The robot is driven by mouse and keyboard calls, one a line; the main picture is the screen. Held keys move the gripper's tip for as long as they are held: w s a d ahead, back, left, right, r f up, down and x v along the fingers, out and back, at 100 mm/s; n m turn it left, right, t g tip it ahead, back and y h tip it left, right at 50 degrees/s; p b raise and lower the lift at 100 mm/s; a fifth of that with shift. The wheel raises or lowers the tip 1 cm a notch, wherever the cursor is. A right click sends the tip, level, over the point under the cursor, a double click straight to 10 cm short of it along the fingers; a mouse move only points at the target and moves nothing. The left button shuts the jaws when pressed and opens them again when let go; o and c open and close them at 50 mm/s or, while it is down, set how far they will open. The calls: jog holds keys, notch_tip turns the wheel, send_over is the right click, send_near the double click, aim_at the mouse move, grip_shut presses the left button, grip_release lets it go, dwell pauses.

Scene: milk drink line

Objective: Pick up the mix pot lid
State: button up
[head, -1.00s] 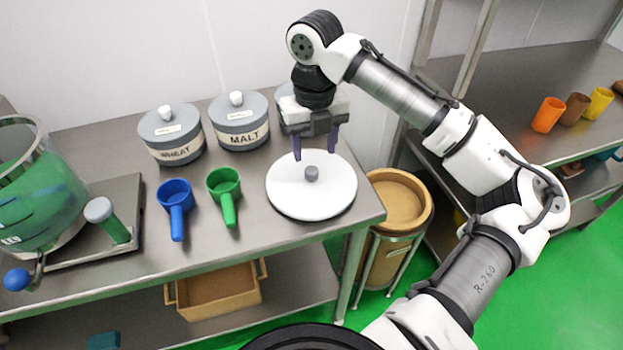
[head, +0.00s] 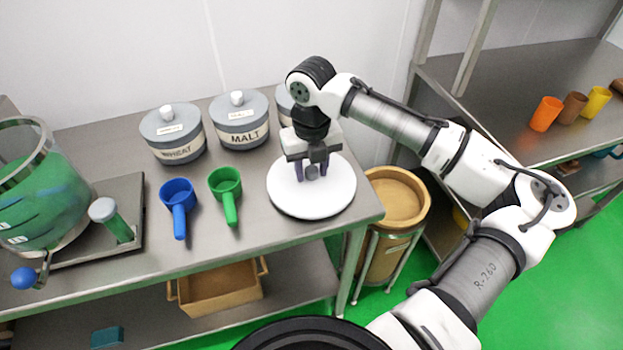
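The mix pot lid (head: 330,201) is a white round disc with a small grey knob (head: 311,173) at its middle. It lies flat on the steel table near the right end. My gripper (head: 311,174) points down over the lid, with its dark fingers on either side of the knob. The fingers stand apart; a gap to the knob seems to show on the left, but whether they touch it is hard to tell. The fingers and palm hide part of the knob and the lid's far middle.
Grey jars marked WHEAT (head: 174,136) and MALT (head: 240,122) stand behind, with another jar (head: 284,104) partly hidden by my arm. A blue scoop (head: 178,193) and a green scoop (head: 225,182) lie left of the lid. A tan bin (head: 396,200) stands off the table's right end.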

grip_shut()
jog(key=shift+r, duration=0.15)
